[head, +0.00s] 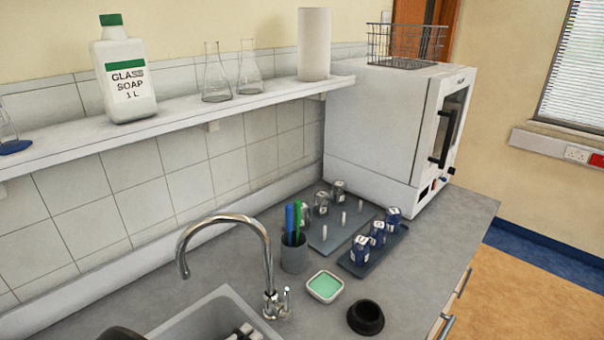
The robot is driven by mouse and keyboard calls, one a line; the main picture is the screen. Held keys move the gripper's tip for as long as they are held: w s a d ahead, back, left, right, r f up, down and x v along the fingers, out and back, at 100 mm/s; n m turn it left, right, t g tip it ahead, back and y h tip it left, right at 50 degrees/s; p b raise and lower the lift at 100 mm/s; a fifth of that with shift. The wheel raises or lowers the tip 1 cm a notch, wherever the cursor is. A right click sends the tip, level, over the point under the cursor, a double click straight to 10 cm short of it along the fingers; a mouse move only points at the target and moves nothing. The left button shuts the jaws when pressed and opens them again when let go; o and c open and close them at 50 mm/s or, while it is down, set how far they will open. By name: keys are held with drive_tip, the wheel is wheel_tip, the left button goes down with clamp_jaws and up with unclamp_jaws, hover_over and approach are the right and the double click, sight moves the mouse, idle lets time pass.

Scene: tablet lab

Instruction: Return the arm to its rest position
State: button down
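A dark and pale mechanical-looking piece (243,333) shows at the bottom edge, over the sink. It looks like the end of my arm with my gripper, but most of it is cut off by the frame. I cannot see its fingertips clearly, or whether it is open or shut. A dark rounded piece (122,333) at the bottom left may also be mine. I see nothing clearly held.
A tall curved tap (268,250) rises beside the sink (190,318). Nearby are a pen cup (294,258), green-filled dish (325,286), black ring-shaped holder (366,317), jar tray (352,265) and pegged rack (325,243). A white oven (375,125) and wall shelf (180,120) stand behind.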

drive_tip(key=s+d+r+m+g, duration=0.2)
drive_tip(key=d+r+m+g, duration=0.15)
drive_tip(key=d+g, duration=0.45)
drive_tip(key=s+d+r+m+g, duration=0.1)
drive_tip(key=d+r+m+g, duration=0.3)
drive_tip(key=d, duration=0.9)
drive_tip(key=s+d+r+m+t+y, duration=0.1)
drive_tip(key=s+d+r+y, duration=0.2)
drive_tip(key=s+y, duration=0.2)
drive_tip(key=s+d+r+m+t+y, duration=0.2)
drive_tip(key=s+r+y, duration=0.2)
drive_tip(key=s, duration=0.3)
drive_tip(key=shift+d+r+y, duration=0.2)
drive_tip(key=shift+d+y, duration=0.2)
drive_tip(key=shift+y, duration=0.3)
drive_tip(key=shift+a, duration=0.1)
